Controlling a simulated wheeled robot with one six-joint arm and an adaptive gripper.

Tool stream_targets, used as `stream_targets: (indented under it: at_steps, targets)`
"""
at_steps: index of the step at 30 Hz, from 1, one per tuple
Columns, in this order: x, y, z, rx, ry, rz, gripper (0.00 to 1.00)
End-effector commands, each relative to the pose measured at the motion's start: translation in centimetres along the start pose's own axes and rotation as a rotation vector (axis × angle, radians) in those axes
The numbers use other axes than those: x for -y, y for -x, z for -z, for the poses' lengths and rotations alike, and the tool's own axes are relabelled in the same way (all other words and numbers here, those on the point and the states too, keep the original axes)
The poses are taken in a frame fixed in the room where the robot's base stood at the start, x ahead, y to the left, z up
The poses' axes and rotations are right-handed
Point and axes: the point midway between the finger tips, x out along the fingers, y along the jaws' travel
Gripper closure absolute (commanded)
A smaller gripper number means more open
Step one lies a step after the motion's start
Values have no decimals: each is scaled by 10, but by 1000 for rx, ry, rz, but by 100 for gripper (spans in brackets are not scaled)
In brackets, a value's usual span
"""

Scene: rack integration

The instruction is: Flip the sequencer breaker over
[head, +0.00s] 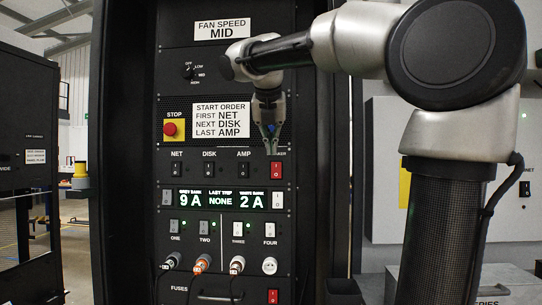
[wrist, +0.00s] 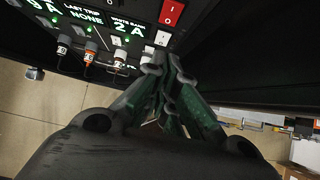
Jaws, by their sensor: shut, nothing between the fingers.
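A red rocker switch (head: 276,170) marked I and O sits at the right end of the NET, DISK and AMP row; its label is partly hidden by my gripper. It also shows in the wrist view (wrist: 172,12) at the top. No label reading "sequencer" is legible, so I cannot tell for certain that this is the sequencer breaker. My gripper (head: 271,147) points down just above the red switch, shut and empty. In the wrist view my gripper's fingertips (wrist: 165,67) meet below the switch in the picture; contact cannot be told.
A display (head: 222,200) reads 9 A, NONE, 2 A. Plugged cables hang below. A red stop button (head: 170,129) is at upper left. The rack's frame (head: 324,200) rises close on the right.

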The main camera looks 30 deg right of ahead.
Motion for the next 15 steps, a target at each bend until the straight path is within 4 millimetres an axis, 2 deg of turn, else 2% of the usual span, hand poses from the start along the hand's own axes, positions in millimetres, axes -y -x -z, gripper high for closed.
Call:
stream_targets:
  at_steps: [2, 10, 15]
  targets:
    - [4, 3, 9, -14, 2, -2, 100]
    - [3, 0, 8, -15, 2, 0, 100]
    - [3, -16, 9, -16, 3, 2, 100]
